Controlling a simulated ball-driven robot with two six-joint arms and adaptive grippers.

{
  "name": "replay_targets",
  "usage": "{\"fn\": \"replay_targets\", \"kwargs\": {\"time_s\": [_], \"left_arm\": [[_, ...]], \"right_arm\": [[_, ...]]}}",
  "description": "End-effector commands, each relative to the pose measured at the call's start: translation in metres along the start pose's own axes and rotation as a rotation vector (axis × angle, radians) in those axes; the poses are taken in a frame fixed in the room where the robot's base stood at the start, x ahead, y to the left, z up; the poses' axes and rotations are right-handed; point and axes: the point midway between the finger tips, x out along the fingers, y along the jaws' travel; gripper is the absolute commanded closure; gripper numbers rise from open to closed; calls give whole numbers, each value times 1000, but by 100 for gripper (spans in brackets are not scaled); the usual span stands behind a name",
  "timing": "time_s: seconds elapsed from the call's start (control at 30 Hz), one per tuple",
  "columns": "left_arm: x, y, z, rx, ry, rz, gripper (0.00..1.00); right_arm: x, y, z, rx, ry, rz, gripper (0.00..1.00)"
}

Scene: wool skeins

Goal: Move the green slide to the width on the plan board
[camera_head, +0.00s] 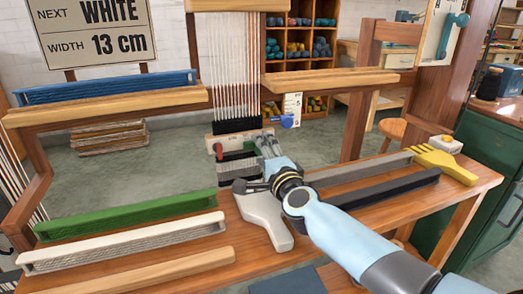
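The plan board (97,30) at the upper left reads NEXT WHITE, WIDTH 13 cm. A small red piece (218,150) sits at the left edge of the woven strip (237,166), below the pale bar under the warp threads. A small green piece, likely the green slide (250,147), shows toward the strip's right edge, partly hidden by my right gripper (268,144). The fingers are at or very close to it; contact and finger opening are unclear. My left gripper is out of view.
Green (130,214) and white (120,244) yarn-wound sticks lie left, a blue one (105,88) behind. Grey and black sticks lie right, near a yellow comb (444,164). A blue knob (287,121) stands beside the warp.

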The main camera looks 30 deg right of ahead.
Motion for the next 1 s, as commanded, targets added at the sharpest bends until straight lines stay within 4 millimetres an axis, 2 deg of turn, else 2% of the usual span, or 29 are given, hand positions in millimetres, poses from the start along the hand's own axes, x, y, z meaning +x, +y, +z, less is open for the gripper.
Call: {"fn": "replay_targets", "kwargs": {"time_s": [0.3, 0.5, 0.67, 1.0], "left_arm": [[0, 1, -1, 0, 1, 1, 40], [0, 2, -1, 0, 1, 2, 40], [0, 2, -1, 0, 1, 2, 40], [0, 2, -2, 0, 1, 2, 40]], "right_arm": [[-70, 1, 0, 0, 0, 3, 46], [-100, 1, 0, 0, 0, 2, 46], [-108, 0, 0, 1, 0, 1, 46], [-108, 0, 0, 1, 0, 1, 46]]}}
